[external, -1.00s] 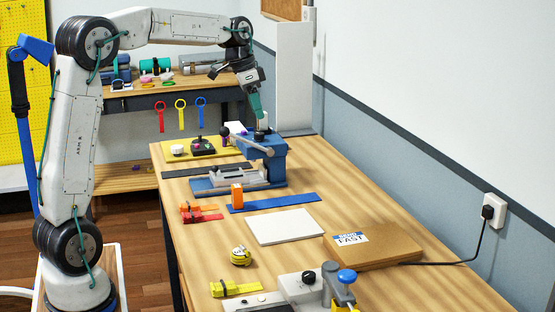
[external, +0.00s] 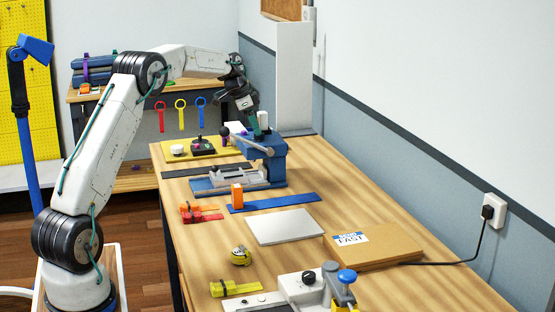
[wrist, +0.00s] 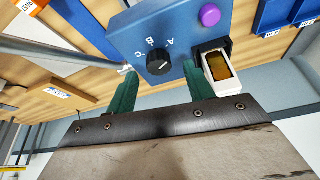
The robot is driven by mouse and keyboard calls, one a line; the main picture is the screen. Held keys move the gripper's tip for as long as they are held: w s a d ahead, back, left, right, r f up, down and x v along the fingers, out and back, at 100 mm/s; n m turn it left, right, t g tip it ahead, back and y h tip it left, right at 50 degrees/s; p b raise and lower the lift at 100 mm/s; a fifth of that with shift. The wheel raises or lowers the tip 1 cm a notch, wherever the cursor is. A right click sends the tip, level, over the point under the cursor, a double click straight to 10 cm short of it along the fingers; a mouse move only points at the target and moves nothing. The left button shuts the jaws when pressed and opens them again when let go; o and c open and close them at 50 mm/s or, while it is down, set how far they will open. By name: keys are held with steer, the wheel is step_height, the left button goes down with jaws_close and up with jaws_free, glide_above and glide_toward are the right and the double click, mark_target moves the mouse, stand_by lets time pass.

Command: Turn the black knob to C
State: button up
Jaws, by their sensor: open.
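The black knob (wrist: 158,62) is on a blue housing (wrist: 125,38) in the wrist view, with white letters A, B and C beside it. Its pointer is too small to read surely. My gripper (wrist: 160,83) is open, its two green fingers apart, with the knob between and just beyond their tips. I see no contact. In the external view my gripper (external: 262,133) is at the top of the blue machine (external: 270,160) at the far end of the bench; this knob is hidden there.
A purple button (wrist: 210,15) and a white-framed part (wrist: 217,66) sit beside the knob, the latter close to the right finger. A metal bar (wrist: 60,50) lies at left. A grey device (external: 300,290) stands at the near bench end.

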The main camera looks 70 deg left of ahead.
steer(key=shift+x, duration=1.05)
steer(key=c, duration=1)
steer(key=shift+o, duration=0.2)
